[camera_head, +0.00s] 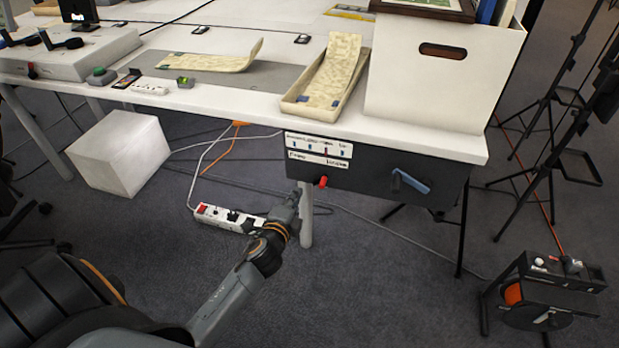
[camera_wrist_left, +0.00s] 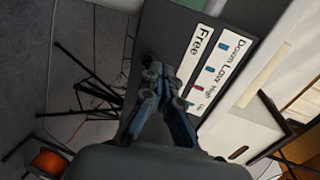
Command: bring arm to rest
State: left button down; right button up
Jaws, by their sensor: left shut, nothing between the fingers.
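My left gripper (camera_head: 292,198) reaches in from the lower left in the head view, below the table's front edge and close to the dark control panel (camera_head: 375,176) fixed under it. In the left wrist view my left gripper (camera_wrist_left: 164,85) is shut with its fingertips together and nothing between them. It is in front of the panel with its white "Free" label (camera_wrist_left: 193,66); I cannot tell whether it touches the panel. The panel has a red knob (camera_head: 323,182) and a blue-grey lever (camera_head: 411,182). My right gripper is not in view.
On the white table (camera_head: 225,101) are an open archival tray (camera_head: 330,75), a curved patterned piece (camera_head: 212,62) and a large white box (camera_head: 440,72). A white cube (camera_head: 118,153), a power strip (camera_head: 228,217), a cable reel (camera_head: 545,290) and tripod stands (camera_head: 575,90) surround the floor space.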

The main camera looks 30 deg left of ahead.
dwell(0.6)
